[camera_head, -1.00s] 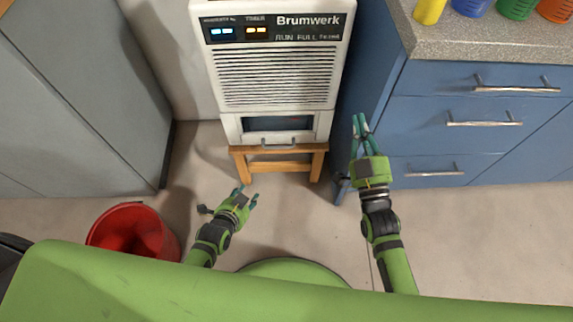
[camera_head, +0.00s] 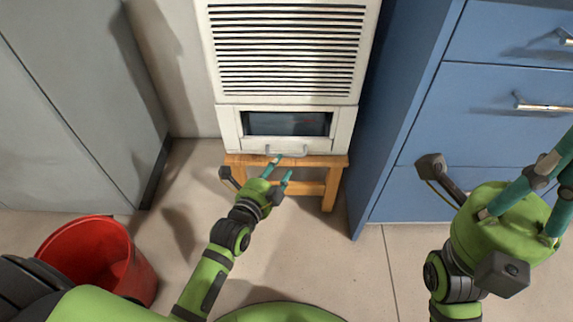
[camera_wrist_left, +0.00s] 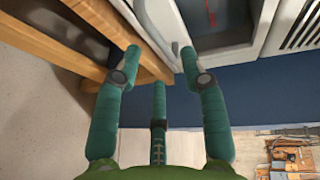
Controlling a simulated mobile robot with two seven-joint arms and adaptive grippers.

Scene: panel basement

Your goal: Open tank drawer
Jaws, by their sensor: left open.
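The tank drawer (camera_head: 232,129) is the low white front of the dehumidifier, with a dark window and a grey bar handle (camera_head: 302,153) at its lower edge. It looks shut. My left gripper (camera_head: 281,165) is open, its fingertips just below the handle; contact cannot be told. In the left wrist view, the open fingers (camera_wrist_left: 160,52) reach toward the drawer's lower edge (camera_wrist_left: 150,20), and a small piece of the handle (camera_wrist_left: 175,47) shows between the two upper fingertips. My right gripper (camera_head: 545,185) is large at the right edge, its fingertips cut off.
The dehumidifier (camera_head: 290,95) stands on a wooden stool (camera_head: 328,190). A blue drawer cabinet (camera_head: 430,120) is close on the right, a grey cabinet (camera_head: 70,110) on the left. A red bucket (camera_head: 140,275) stands on the floor at lower left.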

